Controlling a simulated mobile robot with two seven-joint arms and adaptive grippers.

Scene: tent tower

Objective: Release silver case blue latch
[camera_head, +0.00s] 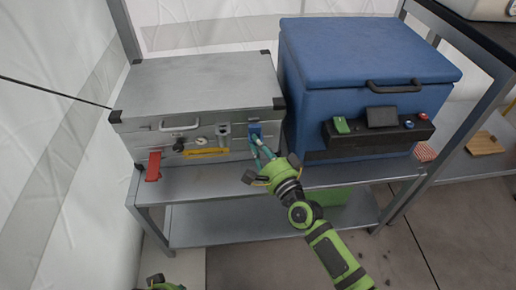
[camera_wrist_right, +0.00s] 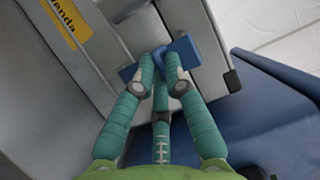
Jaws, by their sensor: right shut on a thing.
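The silver case (camera_head: 200,80) stands closed on a grey metal shelf, beside a large blue box. Its blue latch (camera_head: 255,129) is at the right end of its front face. My right gripper (camera_head: 260,143) reaches up to this latch. In the right wrist view the fingertips of my right gripper (camera_wrist_right: 160,70) are shut on the blue latch (camera_wrist_right: 184,54), and the latch shows at both sides of them. A red latch (camera_head: 153,166) at the left end of the case front sticks out and hangs down. Of my left gripper (camera_head: 163,284), only a small part shows at the bottom edge.
The blue box (camera_head: 365,55) with a dark control panel (camera_head: 378,132) stands close on the right of the case. The case front has a handle (camera_head: 180,126) and a yellow label (camera_head: 206,153). The lower shelf (camera_head: 230,222) holds a green thing (camera_head: 340,195). Floor in front is clear.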

